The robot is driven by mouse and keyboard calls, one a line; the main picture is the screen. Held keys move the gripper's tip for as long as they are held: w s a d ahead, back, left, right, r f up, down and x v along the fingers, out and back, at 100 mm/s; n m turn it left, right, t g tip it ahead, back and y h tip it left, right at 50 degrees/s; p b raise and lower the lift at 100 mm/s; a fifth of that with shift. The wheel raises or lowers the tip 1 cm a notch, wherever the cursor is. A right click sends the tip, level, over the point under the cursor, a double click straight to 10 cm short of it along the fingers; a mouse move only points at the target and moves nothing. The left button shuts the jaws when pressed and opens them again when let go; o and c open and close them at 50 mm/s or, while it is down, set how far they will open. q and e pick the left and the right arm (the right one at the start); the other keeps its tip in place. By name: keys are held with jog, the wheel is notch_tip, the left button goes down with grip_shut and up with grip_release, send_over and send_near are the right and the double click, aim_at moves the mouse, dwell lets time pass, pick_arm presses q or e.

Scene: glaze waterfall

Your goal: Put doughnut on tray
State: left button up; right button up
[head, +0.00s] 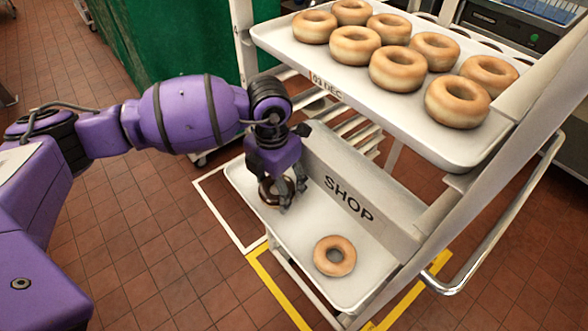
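A doughnut with dark brown on it (267,192) is at the lower white tray marked SHOP (318,228), toward its left part. My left gripper (284,197) points down at this doughnut, its fingers close around or against it and hiding part of it. I cannot tell whether the fingers grip it, or whether it rests on the tray surface. A plain golden doughnut (334,256) lies flat on the same tray, nearer the front. My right gripper is not in view.
An upper white tray (330,78) on the rack holds several plain doughnuts and overhangs the lower tray at the right. The rack's upright post (446,206) and a curved metal rail (500,233) stand at the right.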

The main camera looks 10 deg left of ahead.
pick_arm(q)
jog(key=shift+f, duration=0.3)
jog(key=o, duration=1.3)
jog(key=shift+s+f, duration=0.1)
jog(key=shift+s, duration=0.05)
jog(key=shift+c, duration=0.2)
notch_tip(320, 180, up, 9)
